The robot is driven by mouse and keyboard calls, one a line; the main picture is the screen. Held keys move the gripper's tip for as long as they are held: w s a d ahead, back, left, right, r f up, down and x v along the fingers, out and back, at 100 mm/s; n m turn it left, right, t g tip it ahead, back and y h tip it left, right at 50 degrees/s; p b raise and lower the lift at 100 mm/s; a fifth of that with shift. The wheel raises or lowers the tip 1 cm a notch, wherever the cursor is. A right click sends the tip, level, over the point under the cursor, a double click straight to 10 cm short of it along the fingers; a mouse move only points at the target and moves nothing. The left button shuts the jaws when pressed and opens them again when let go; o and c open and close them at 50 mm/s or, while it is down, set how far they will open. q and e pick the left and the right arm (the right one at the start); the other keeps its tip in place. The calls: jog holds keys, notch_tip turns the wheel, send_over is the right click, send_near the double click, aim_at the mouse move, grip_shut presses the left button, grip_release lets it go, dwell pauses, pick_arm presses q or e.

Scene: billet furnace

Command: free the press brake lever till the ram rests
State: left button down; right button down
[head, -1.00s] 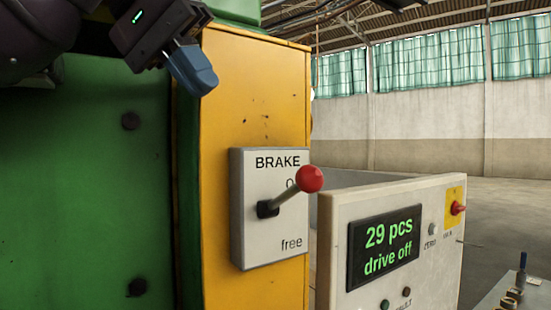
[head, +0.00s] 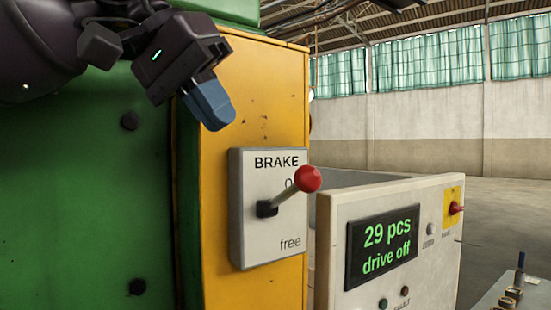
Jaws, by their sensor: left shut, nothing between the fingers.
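The brake lever (head: 289,195) has a red ball knob (head: 308,179) and stands out from a white plate (head: 273,250) marked BRAKE at the top and free at the bottom. The lever slants up to the right, its knob near the upper marking, which it partly covers. My left gripper (head: 217,115) is shut, with blue fingertips, above and left of the brake plate. It is empty and apart from the lever. My right gripper is not in view. The ram cannot be made out.
A control box (head: 336,230) stands right of the plate; its display (head: 383,247) reads "29 pcs drive off". A red switch (head: 456,208) sits on its yellow patch. The yellow column (head: 265,90) and green press body (head: 90,200) are close. Another panel (head: 510,295) is lower right.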

aim_at(294, 187)
pick_arm(q)
jog(key=x, duration=0.6)
jog(key=d, duration=0.2)
jog(key=s+d, duration=0.1)
jog(key=shift+f+p, duration=0.25)
jog(key=shift+p, duration=0.15)
jog(key=shift+s+d+f, duration=0.1)
jog(key=shift+d+f, duration=0.05)
jog(key=shift+d, duration=0.15)
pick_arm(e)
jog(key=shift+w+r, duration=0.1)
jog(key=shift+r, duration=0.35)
pick_arm(q)
jog(key=shift+f, duration=0.1)
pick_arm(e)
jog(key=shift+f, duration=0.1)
